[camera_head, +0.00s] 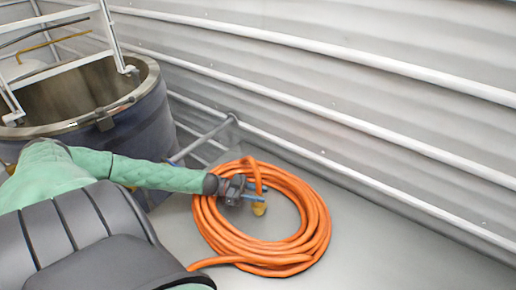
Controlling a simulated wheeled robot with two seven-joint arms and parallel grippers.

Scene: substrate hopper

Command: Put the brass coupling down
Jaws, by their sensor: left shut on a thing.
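The brass coupling (259,208) is a small yellow piece at the tip of my left gripper (255,193). A length of orange hose rises from the coil to the gripper. My left gripper is shut on the coupling, with blue-tipped fingers around it. I cannot tell whether the coupling touches the floor. My right gripper is not in view.
A large round hopper (135,125) with a metal rim and a white frame (70,65) stands at the left. A grey metal bar (203,138) lies between it and the corrugated wall (330,70). The floor (390,250) right of the coil is clear.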

